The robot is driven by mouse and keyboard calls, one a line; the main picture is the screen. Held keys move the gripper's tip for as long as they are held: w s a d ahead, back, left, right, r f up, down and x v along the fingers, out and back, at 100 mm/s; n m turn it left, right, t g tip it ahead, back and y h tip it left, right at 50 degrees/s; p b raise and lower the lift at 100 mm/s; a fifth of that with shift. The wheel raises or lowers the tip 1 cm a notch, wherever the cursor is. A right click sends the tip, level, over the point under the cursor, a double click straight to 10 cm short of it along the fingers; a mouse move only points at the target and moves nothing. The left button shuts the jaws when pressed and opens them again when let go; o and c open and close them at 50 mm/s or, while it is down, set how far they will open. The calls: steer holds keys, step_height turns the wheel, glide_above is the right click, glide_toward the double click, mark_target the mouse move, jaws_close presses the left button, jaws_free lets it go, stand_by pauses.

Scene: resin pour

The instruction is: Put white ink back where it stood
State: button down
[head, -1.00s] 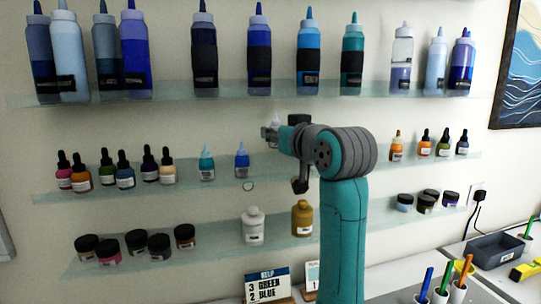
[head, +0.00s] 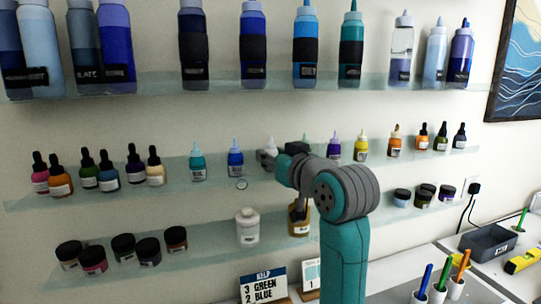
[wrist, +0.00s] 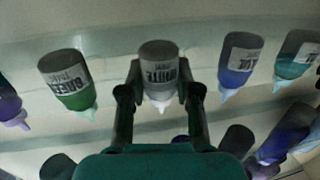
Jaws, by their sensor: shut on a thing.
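The white ink (head: 271,145) is a small bottle with a white nozzle, at the middle shelf in the head view. My gripper (head: 265,158) is shut on it. In the wrist view the white ink (wrist: 158,72) sits between the two fingers of my gripper (wrist: 158,98), its label upside down. It stands in a gap between the blue ink (head: 235,159) and the green ink (head: 306,140), which my arm partly hides. I cannot tell whether its base touches the shelf.
The middle shelf (head: 215,187) also holds a teal ink (head: 197,162), a purple ink (head: 334,146) and a yellow ink (head: 361,147). A white bottle (head: 247,226) stands on the lower shelf below my gripper. Large bottles line the upper shelf (head: 150,86).

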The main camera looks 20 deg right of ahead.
steer(key=shift+f, duration=0.2)
steer(key=c, duration=0.8)
jaws_free()
steer(key=shift+r, duration=0.1)
steer(key=shift+r, duration=0.1)
steer(key=s+d, duration=0.2)
steer(key=s, duration=0.9)
steer(key=shift+s+r, duration=0.3)
steer(key=shift+s, duration=0.1)
